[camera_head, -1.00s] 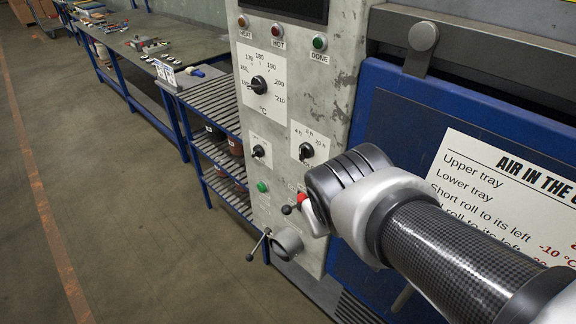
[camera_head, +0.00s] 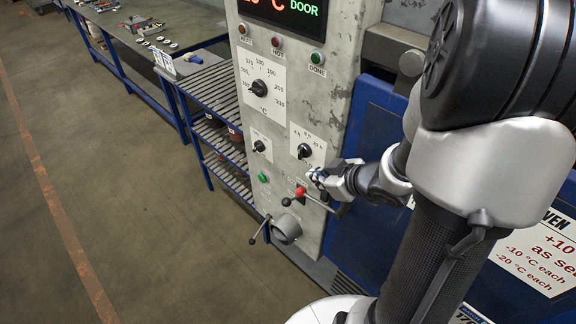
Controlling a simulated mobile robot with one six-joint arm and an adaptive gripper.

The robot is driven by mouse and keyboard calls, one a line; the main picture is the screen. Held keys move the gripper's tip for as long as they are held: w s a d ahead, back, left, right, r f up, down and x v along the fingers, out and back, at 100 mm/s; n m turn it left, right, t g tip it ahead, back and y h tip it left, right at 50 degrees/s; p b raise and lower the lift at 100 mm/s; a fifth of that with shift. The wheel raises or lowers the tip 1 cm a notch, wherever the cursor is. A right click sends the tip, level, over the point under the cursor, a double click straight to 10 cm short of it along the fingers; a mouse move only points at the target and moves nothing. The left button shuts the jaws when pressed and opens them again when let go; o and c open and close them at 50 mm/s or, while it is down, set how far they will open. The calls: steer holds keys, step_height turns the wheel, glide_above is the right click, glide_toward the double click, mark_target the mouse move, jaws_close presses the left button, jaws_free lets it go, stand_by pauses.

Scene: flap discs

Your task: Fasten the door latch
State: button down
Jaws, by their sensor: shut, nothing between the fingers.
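The blue oven door (camera_head: 375,125) is to the right of the grey control panel, partly hidden behind my arm. At the panel's lower right edge is a dark lever with a red ball end (camera_head: 300,192), which looks like the door latch. A small black ball (camera_head: 286,202) shows just left of it. My gripper (camera_head: 314,176) is shut and empty, just above and right of the red ball. I cannot tell whether it touches the lever. The lever's pivot is partly hidden by my gripper and arm.
The panel has a display reading DOOR (camera_head: 283,12), dials and a green button (camera_head: 263,178). Below are a round pipe stub (camera_head: 286,229) and another black-ended lever (camera_head: 259,231). A slatted rack (camera_head: 205,88) and a workbench (camera_head: 160,25) stand left. The floor at left is clear.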

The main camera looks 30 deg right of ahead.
stand_by(0.3)
steer(key=b, duration=0.6)
glide_above(300, 195)
step_height(300, 195, down, 10)
steer(key=shift+d+f, duration=0.1)
steer(key=shift+f, duration=0.35)
steer(key=shift+p, duration=0.35)
